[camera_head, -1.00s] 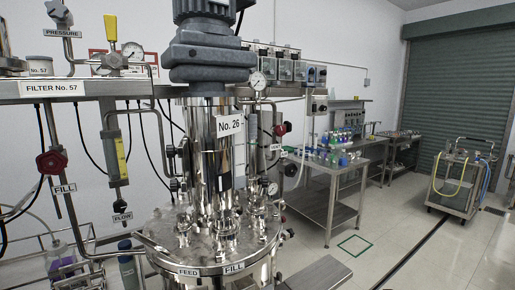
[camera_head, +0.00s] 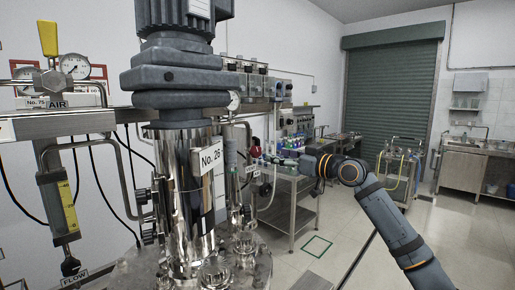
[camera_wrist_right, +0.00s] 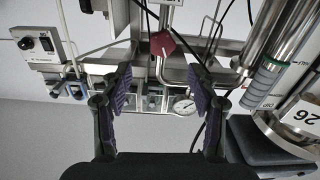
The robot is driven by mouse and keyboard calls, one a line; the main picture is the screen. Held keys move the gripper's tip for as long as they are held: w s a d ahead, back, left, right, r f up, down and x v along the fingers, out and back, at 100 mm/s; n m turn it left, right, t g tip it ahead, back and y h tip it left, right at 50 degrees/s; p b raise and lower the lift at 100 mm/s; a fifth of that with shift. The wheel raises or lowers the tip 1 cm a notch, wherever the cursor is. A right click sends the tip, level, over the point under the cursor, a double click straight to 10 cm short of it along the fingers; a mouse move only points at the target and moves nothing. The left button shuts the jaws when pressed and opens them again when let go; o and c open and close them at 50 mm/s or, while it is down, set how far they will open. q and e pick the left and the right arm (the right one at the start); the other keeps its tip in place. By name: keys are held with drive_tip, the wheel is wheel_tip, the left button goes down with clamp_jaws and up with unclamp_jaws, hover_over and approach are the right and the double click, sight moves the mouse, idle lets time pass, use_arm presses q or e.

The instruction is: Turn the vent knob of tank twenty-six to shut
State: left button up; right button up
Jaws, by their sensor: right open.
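Tank twenty-six (camera_head: 190,215) is the polished steel vessel with a "No. 26" sign (camera_head: 211,157), left of centre in the head view. In the right wrist view the red knob (camera_wrist_right: 163,43) sits on a steel pipe, beyond and between the fingertips. My right gripper (camera_head: 268,160) reaches in from the right, close to the knob. In the wrist view its jaws (camera_wrist_right: 160,78) are apart with nothing between them. My left gripper is out of view.
A pressure gauge (camera_wrist_right: 184,105) and dark hoses are close to the knob. A sight tube (camera_wrist_right: 262,82) and the tank body stand beside the right finger in the wrist view.

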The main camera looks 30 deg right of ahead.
sight(258, 151)
drive_tip(key=p+x, duration=0.2)
drive_tip(key=x, duration=0.2)
drive_tip(key=p+x, duration=0.2)
drive_tip(key=x, duration=0.2)
drive_tip(key=shift+a+r, duration=0.2)
drive_tip(key=shift+a, duration=0.05)
drive_tip(key=shift+w+a+f+p, duration=0.2)
drive_tip(key=shift+w+p, duration=0.1)
drive_tip(key=shift+w, duration=0.15)
drive_tip(key=shift+c, duration=0.4)
drive_tip(key=shift+d, duration=0.1)
drive_tip(key=c, duration=1.1)
